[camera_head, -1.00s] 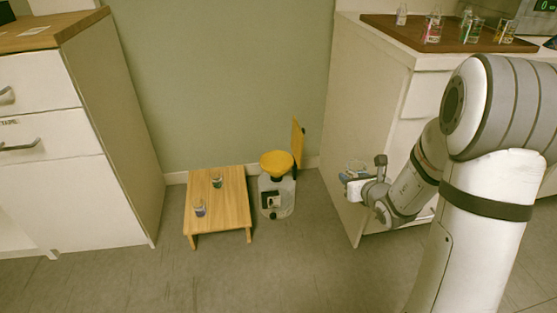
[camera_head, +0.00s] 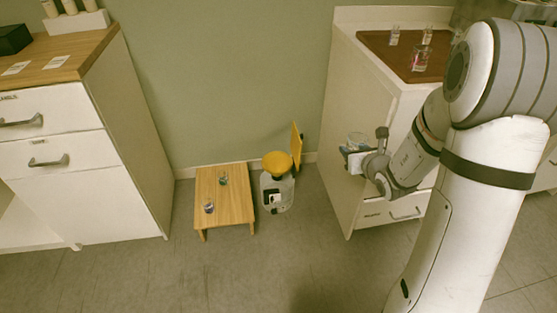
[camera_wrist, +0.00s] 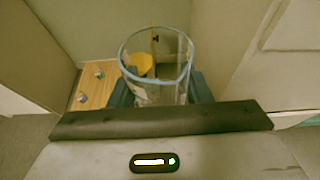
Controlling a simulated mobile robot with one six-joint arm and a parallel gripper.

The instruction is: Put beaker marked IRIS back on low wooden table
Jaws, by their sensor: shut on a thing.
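My gripper (camera_head: 356,157) is shut on a clear glass beaker (camera_head: 357,139), held upright in front of the right cabinet's side. The beaker also shows in the wrist view (camera_wrist: 157,62) between the dark fingers. Its marking cannot be read. The low wooden table (camera_head: 236,208) stands on the floor by the wall, left of and below my gripper. Two small beakers stand on it: one with bluish contents (camera_head: 209,207) near the front left and one with greenish contents (camera_head: 223,179) further back.
A clear container with a yellow funnel-like top (camera_head: 277,190) and a raised yellow lid (camera_head: 296,146) stands right of the table. A white cabinet (camera_head: 80,150) is at the left. A brown tray (camera_head: 400,62) with glassware lies on the right counter. The floor in front is clear.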

